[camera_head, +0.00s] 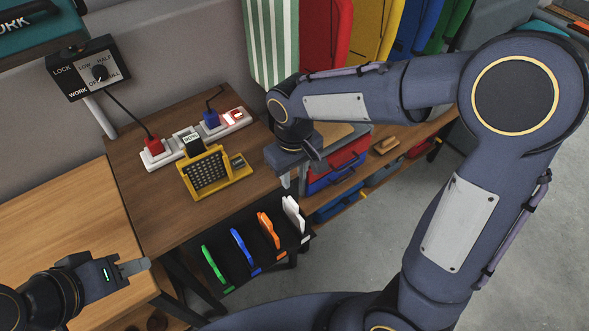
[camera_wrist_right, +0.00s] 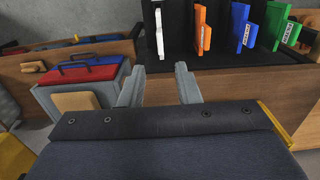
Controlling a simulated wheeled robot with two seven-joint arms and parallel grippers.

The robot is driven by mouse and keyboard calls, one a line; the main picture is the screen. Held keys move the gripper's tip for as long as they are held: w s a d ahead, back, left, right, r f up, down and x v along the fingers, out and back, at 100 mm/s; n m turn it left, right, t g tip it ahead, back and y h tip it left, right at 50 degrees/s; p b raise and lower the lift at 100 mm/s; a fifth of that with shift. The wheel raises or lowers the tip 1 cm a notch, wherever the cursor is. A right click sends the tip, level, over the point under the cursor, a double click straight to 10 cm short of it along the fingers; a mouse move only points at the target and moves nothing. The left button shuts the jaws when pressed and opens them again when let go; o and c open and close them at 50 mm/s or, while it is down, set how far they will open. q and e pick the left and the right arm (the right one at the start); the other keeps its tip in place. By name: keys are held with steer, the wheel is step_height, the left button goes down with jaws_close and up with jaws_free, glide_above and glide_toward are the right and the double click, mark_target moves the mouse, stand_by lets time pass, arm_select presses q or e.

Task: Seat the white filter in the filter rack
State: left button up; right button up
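The white filter (camera_head: 293,211) stands at the right end of the black filter rack (camera_head: 231,277) in the head view. It also shows in the right wrist view (camera_wrist_right: 159,32), at the left end of the row. I cannot tell how deep it sits in its slot. Orange (camera_head: 268,230), blue (camera_head: 243,249) and green (camera_head: 213,266) filters stand beside it in the rack. My right gripper (camera_head: 295,180) is above and behind the white filter, apart from it. Its two fingers (camera_wrist_right: 160,84) are spread with nothing between them. My left gripper (camera_head: 134,267) is over the left table, seen edge-on.
A yellow frame with a dark grille (camera_head: 207,172) stands on the brown table (camera_head: 160,222), beside a power strip (camera_head: 162,159) with plugs. A red and blue case (camera_head: 338,172) sits on the low shelf behind my right gripper. Grey floor is clear right of the rack.

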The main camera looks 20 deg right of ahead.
steer(key=s+d+r+m+t+y, duration=0.2)
steer(key=s+d+r+m, duration=0.1)
steer(key=s, duration=0.5)
steer(key=s+d+r+m+t+y, duration=0.1)
steer(key=s+d+r+m+t, duration=0.1)
steer(key=s+d, duration=0.4)
steer(key=shift+s+r+m+t+y, duration=0.4)
steer(key=shift+s+r+t, duration=0.4)
steer(key=shift+s, duration=0.2)
